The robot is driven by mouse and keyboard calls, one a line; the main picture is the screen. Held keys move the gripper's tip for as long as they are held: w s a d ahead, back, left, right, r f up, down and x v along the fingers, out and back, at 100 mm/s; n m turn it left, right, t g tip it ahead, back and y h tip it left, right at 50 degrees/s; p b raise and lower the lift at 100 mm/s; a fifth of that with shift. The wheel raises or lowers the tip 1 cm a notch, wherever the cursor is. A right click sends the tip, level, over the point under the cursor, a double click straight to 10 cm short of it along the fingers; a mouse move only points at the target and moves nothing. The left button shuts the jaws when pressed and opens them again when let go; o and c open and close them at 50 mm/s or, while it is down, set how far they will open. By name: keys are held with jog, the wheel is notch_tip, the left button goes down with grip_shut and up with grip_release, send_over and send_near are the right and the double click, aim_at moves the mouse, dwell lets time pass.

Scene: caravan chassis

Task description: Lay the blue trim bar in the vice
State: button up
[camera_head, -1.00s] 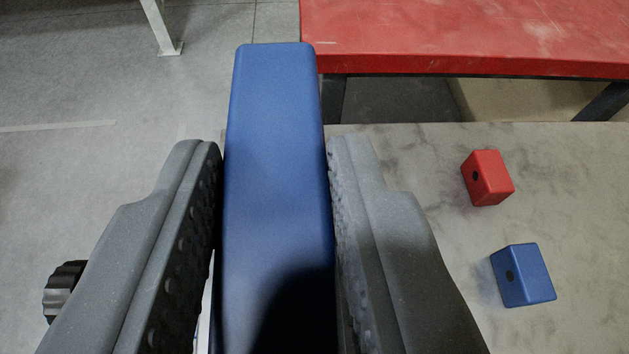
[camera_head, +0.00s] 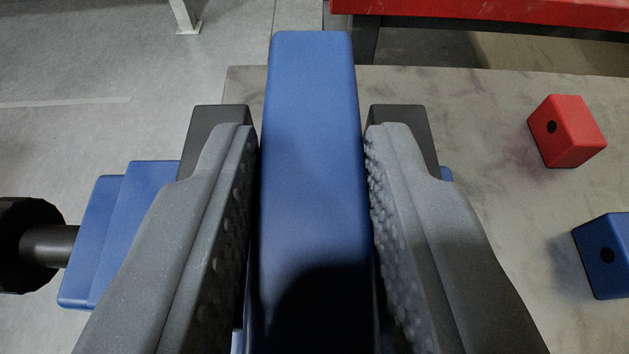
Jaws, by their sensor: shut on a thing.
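The blue trim bar (camera_head: 312,150) is long and points away from me in the middle of the view. My gripper (camera_head: 312,160) is shut on it, with one grey studded finger on each side. The vice shows around and behind my fingers: a blue body (camera_head: 125,225), a black screw handle (camera_head: 28,245) at the left, and two dark jaws, left (camera_head: 218,125) and right (camera_head: 402,122). The bar lies between the two jaws in the picture. My fingers hide much of the jaws, and I cannot tell how far down the bar is between them.
A red block (camera_head: 567,132) and a blue block (camera_head: 605,255), each with a dark hole, lie on the grey worktop (camera_head: 470,130) at the right. A red table (camera_head: 500,16) stands beyond it. Open floor (camera_head: 90,60) is at the far left.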

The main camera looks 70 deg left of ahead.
jog(key=shift+f, duration=0.6)
jog(key=o, duration=1.1)
jog(key=shift+d, duration=0.1)
jog(key=v, duration=1.3)
jog(key=shift+s+d+p, duration=0.2)
jog(key=shift+p, duration=0.15)
jog(key=shift+r, duration=0.2)
